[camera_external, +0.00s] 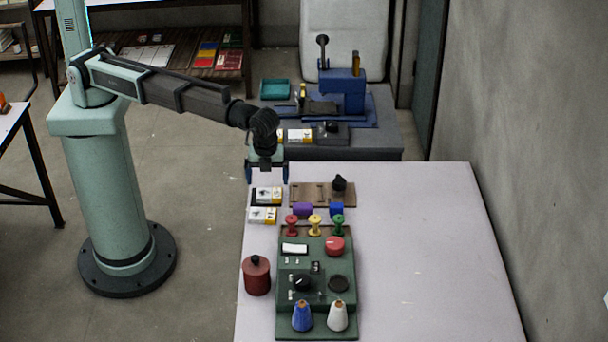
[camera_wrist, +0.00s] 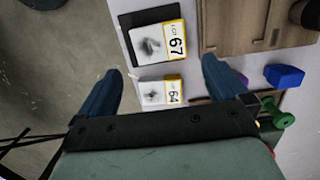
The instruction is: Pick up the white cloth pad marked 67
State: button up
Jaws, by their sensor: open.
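The white cloth pad marked 67 (camera_wrist: 150,43) lies on a dark backing at the table's left edge, with a yellow-edged label reading LOT 67. In the external view it appears to be the farther of two pads (camera_external: 268,194). A similar pad marked 64 (camera_wrist: 157,92) lies just beside it, nearer to my gripper in the wrist view; it also shows in the external view (camera_external: 262,215). My gripper (camera_wrist: 163,72) is open and empty above the pads. In the external view my gripper (camera_external: 267,180) hangs over the table's far left corner, its fingers spread.
A brown wooden board (camera_external: 308,195) lies right of the pads. Purple (camera_external: 303,209) and blue (camera_external: 336,208) blocks and colored spools (camera_external: 315,225) stand nearer the camera. A green machine (camera_external: 316,265) and red canister (camera_external: 256,275) follow. The table's right side (camera_external: 420,250) is clear.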

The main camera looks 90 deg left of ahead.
aim_at(269, 193)
jog(key=shift+a+f, duration=0.3)
jog(key=shift+f, duration=0.8)
jog(key=shift+a+f, duration=0.25)
jog(key=shift+f, duration=0.8)
jog(key=shift+a+f, duration=0.3)
jog(key=shift+f, duration=0.8)
jog(key=c, duration=0.9)
